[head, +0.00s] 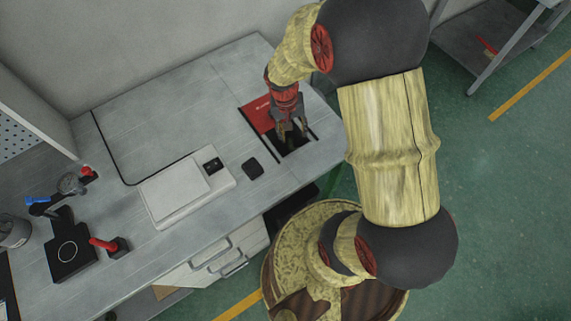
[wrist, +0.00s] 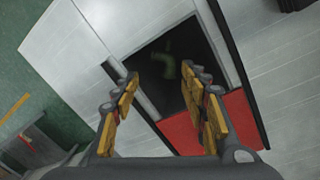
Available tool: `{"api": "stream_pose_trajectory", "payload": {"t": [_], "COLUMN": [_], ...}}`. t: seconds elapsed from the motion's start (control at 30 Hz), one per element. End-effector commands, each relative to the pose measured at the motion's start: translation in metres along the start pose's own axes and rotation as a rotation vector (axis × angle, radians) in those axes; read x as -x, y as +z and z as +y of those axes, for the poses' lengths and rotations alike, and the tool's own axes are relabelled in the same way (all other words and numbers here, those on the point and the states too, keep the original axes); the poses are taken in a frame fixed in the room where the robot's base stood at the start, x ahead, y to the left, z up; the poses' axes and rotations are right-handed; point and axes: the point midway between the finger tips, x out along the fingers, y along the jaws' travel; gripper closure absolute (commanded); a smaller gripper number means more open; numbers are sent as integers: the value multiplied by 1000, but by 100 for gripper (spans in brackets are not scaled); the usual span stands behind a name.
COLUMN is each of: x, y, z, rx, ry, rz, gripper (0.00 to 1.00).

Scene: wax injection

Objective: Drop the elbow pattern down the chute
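The chute (head: 296,150) is a dark square opening in the worktop, with a red panel beside it. In the wrist view the chute opening (wrist: 200,62) shows between and beyond my fingers. A small dim green curved piece, which looks like the elbow pattern (wrist: 167,68), shows inside the dark opening, below the worktop and apart from my fingers. My gripper (head: 289,127) is over the chute, pointing down. In the wrist view my gripper (wrist: 165,92) has its yellow-padded fingers spread with nothing between them. The pattern cannot be made out in the head view.
A white scale (head: 180,192) and a small black square (head: 252,168) lie left of the chute. A black block (head: 70,252) and red-handled tools (head: 103,244) stand farther left. The worktop behind the scale is clear.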

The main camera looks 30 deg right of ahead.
Motion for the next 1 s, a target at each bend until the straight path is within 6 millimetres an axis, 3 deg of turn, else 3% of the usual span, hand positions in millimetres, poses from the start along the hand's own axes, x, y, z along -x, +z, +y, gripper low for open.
{"api": "stream_pose_trajectory", "payload": {"t": [0.2, 0.57, 0.77, 1.0], "x": [0, 4, 32, 81], "y": [0, 0, -1, -1], "z": [0, 0, 0, 0], "rx": [0, 0, 1, -1], "ry": [0, 0, -1, -1], "rz": [0, 1, 4, 3], "gripper": [42, 42, 42, 42]}}
